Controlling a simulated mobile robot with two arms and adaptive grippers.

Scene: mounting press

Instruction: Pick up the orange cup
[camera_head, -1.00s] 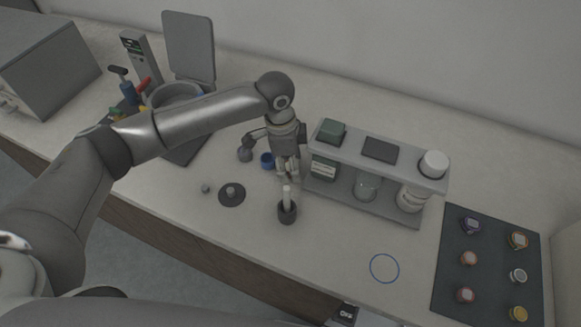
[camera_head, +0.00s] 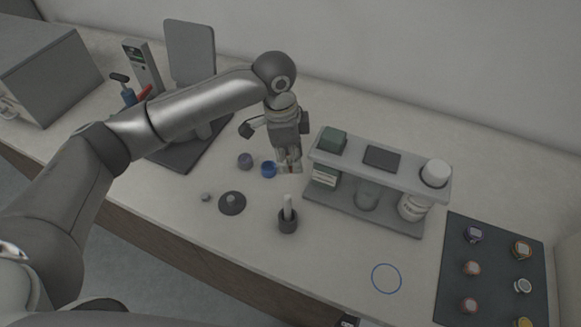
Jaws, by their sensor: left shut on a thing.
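My left gripper (camera_head: 290,168) points down just left of the shelf rack, above the counter. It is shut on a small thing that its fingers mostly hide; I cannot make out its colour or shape. No orange cup shows clearly on the open counter. A blue cup (camera_head: 268,170) stands just left of the gripper, apart from it. A dark purple cup (camera_head: 245,161) stands further left. My right gripper is not in view.
A grey two-level rack (camera_head: 338,200) with jars and boxes stands close right of the gripper. A dark holder with a pale stick (camera_head: 288,222) and a dark disc (camera_head: 232,204) are in front. A dark mat (camera_head: 450,285) holds several round items. Counter around the blue ring (camera_head: 386,265) is clear.

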